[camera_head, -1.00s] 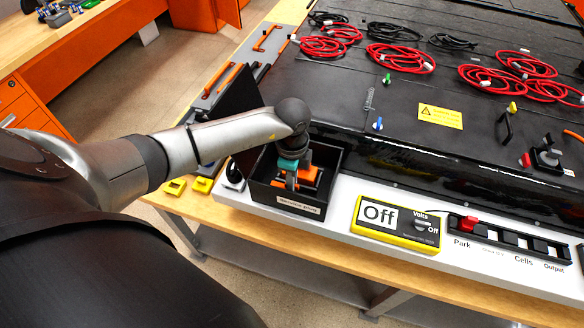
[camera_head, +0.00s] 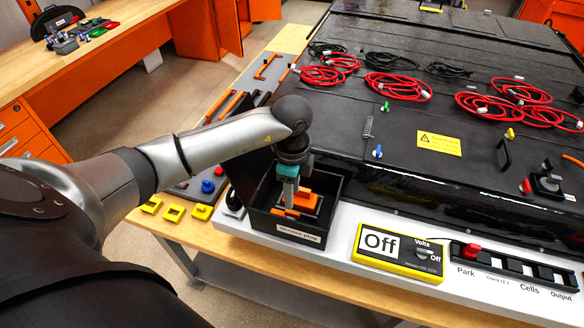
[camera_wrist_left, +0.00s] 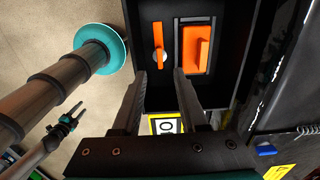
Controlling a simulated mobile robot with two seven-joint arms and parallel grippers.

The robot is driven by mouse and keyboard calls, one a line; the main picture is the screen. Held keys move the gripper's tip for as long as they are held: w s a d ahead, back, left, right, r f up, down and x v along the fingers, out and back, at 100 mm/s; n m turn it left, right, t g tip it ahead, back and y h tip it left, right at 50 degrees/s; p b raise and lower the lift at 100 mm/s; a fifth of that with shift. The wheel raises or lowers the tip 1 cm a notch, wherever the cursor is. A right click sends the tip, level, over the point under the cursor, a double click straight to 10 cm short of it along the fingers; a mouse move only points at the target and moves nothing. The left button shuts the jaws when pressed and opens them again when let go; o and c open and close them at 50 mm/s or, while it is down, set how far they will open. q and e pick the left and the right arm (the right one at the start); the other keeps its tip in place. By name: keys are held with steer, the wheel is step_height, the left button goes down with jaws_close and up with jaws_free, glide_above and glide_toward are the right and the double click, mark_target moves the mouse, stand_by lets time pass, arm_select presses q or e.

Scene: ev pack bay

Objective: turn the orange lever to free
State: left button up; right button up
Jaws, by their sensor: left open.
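The orange lever (camera_wrist_left: 158,45) is a thin bar on a round silver pivot. It lies along the wrist picture's vertical, inside a black box (camera_head: 326,228) labelled as a service plug. Beside it sits a wider orange block (camera_wrist_left: 196,48) in a light frame, also seen in the head view (camera_head: 304,201). My left gripper (camera_wrist_left: 162,73) is open and points down into the box, its fingers either side of the lever's line. No contact shows. In the head view the left gripper (camera_head: 289,203) partly hides the lever. A small distant gripper, apparently my right one (camera_wrist_left: 76,108), shows in the wrist view.
A yellow tester (camera_head: 398,252) reading Off stands right of the box, beside a switch strip (camera_head: 510,267). The black pack (camera_head: 440,110) with red cable coils (camera_head: 398,86) lies behind. Yellow blocks (camera_head: 173,213) sit left on the bench edge.

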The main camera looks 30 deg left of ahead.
arm_select(q)
step_height(320, 180, up, 8)
steer(key=shift+r+b, duration=0.15)
steer(key=shift+b, duration=0.15)
stand_by(0.4)
